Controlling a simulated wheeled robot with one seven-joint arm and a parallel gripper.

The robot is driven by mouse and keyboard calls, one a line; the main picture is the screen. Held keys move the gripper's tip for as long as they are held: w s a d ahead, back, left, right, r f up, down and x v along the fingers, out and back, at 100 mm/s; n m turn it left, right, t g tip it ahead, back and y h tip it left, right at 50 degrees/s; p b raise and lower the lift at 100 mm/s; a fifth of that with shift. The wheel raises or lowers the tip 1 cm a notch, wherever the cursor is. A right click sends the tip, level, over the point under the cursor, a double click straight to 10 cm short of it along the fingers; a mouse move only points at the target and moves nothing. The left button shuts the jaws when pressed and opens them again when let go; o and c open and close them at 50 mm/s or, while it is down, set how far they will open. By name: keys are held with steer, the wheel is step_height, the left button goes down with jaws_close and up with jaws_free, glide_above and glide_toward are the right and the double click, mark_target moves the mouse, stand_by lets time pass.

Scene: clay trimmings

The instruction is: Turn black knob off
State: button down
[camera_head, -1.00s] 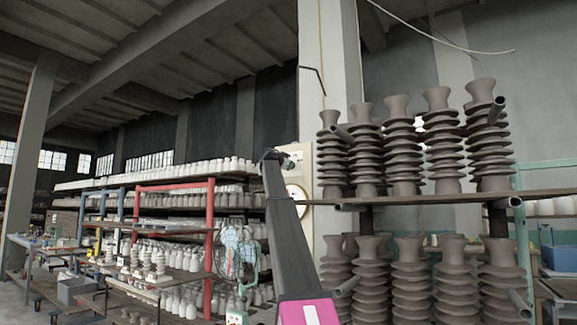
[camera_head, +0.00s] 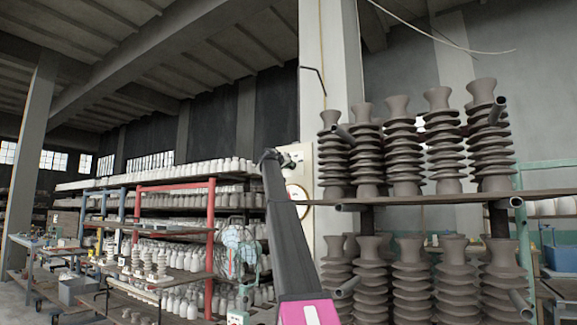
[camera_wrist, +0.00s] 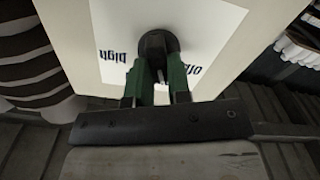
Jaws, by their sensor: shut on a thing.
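The black knob (camera_wrist: 158,43) sits on a white label on a pale panel (camera_wrist: 70,22) in the wrist view. Dark lettering shows on the label to its left and lower right, upside down. My gripper (camera_wrist: 160,75) is shut on the knob, with one green finger on each side of its lower part. The fingertips partly hide the knob's grip. In the head view my gripper (camera_head: 284,157) is small, at the pale panel (camera_head: 300,160) on the column, and the knob cannot be made out there.
Racks of dark ribbed insulators (camera_head: 404,150) stand close on the right of the column. A red-framed shelf (camera_head: 211,235) with white pieces and a fan (camera_head: 238,250) stand to the left. A round dial (camera_head: 299,198) is below the panel.

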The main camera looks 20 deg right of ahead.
steer(key=shift+a+f+n, duration=0.1)
steer(key=shift+f+n, duration=0.05)
steer(key=shift+n, duration=1.95)
steer(key=shift+f+n, duration=0.1)
steer(key=shift+n, duration=2)
steer(key=c, duration=1.1)
jaws_free()
steer(key=shift+o, duration=0.2)
steer(key=v, duration=1)
steer(key=shift+s+a, duration=0.2)
steer(key=shift+a, duration=0.1)
